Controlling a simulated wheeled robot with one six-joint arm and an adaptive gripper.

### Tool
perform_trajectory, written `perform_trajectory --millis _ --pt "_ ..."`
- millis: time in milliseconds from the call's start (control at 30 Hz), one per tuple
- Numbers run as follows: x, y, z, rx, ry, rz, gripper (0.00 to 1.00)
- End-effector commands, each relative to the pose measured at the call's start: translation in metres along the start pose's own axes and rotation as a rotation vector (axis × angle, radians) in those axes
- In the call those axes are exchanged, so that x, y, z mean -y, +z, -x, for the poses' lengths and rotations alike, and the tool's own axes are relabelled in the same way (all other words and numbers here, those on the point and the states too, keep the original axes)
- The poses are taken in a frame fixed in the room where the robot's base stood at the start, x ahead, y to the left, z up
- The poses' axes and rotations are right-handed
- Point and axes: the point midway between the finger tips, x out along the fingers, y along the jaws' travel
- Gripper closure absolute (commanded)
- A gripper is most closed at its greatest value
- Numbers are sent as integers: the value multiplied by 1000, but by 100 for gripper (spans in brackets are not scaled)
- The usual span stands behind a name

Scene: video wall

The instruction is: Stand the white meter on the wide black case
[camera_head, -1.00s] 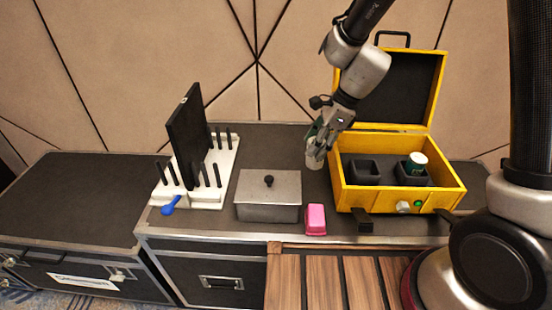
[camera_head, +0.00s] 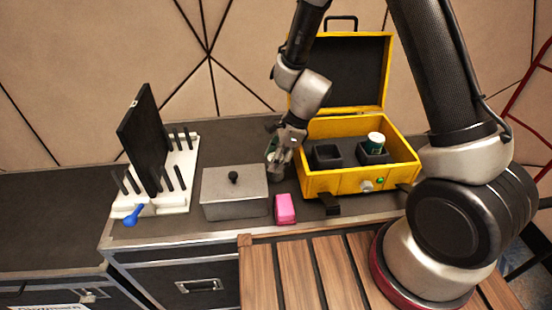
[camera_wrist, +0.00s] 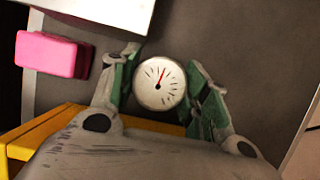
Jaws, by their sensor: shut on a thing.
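The white meter (camera_wrist: 158,85), a round dial with a red needle, sits between the two green-padded fingers of my gripper (camera_wrist: 160,88) in the wrist view. My gripper (camera_head: 277,162) is shut on it, just behind the steel box and left of the yellow case. In the head view the meter is small and partly hidden by the fingers. Two black cases show: the left one (camera_head: 45,235) has a broad bare top, and the middle one (camera_head: 228,140) carries the other objects. My gripper is over the middle case.
The open yellow case (camera_head: 340,182) holds a white-and-green cylinder (camera_head: 375,140) in a black cup. The steel lidded box (camera_head: 235,200), pink block (camera_head: 285,208), and white rack (camera_head: 178,190) with black pegs, an upright black panel (camera_head: 145,140) and a blue tool (camera_head: 132,213) stand nearby.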

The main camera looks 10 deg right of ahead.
Motion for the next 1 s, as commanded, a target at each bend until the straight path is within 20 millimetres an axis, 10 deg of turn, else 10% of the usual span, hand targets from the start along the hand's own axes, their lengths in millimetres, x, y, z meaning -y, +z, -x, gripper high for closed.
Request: perform_trajectory --millis 100,133,233,667,1000 --pt "0 -1 -2 0 1 0 83" --pt "0 -1 -3 0 1 0 50" --pt "0 -1 -2 0 1 0 32" --pt "0 1 7 1 -1 2 32" --pt "1 1 79 2 -4 2 32"
